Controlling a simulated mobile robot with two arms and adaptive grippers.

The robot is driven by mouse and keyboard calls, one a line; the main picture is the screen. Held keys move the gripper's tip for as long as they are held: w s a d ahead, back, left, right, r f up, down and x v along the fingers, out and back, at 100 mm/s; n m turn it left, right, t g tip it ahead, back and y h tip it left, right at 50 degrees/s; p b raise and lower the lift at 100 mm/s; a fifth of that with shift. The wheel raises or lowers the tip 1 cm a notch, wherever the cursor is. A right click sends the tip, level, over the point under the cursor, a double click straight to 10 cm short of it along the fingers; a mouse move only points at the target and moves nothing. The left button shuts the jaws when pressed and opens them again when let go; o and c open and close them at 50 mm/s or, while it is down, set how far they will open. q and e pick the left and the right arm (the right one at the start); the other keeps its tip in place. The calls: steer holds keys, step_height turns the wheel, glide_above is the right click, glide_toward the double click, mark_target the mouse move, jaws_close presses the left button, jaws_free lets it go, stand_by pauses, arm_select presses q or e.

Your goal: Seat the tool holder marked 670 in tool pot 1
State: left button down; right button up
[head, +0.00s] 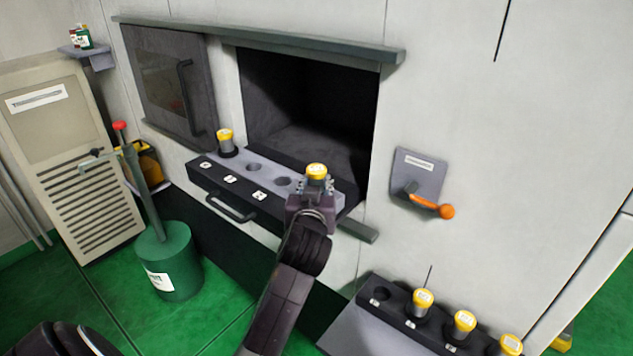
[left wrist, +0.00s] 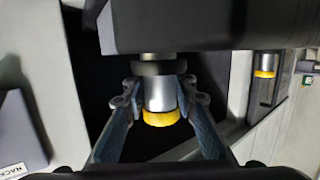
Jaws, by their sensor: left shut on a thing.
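My left gripper (head: 314,188) is shut on a silver tool holder with a yellow cap (head: 316,171). In the left wrist view the fingers clasp this holder's silver body (left wrist: 160,95) from both sides. The holder is at the right end of the dark pot rack (head: 272,207); whether its lower end is in a pot or above one I cannot tell. The mark on its cap is too small to read. Another yellow-capped holder (head: 225,141) stands in the rack's leftmost pot. Two empty pots (head: 254,167) show between them. The pot labels are not clearly legible. My right gripper is out of view.
Several yellow-capped holders (head: 464,321) stand in a lower rack (head: 389,312) at front right. The machine's dark opening (head: 312,105) is behind the pot rack. An orange-knobbed lever (head: 432,206) is on the wall at right. A green drum (head: 172,262) stands at left.

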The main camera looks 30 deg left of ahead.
arm_select(q)
steer(key=shift+f+b, duration=0.3)
steer(key=shift+f, duration=0.05)
stand_by(0.6)
steer(key=c, duration=1.5)
jaws_free()
steer(key=shift+c, duration=0.2)
steer(key=shift+o, duration=0.2)
steer(key=shift+f, duration=0.2)
steer(key=shift+s+d, duration=0.1)
steer(key=v, duration=1.2)
step_height(320, 180, up, 7)
steer(key=p, duration=0.7)
steer(key=shift+r, duration=0.1)
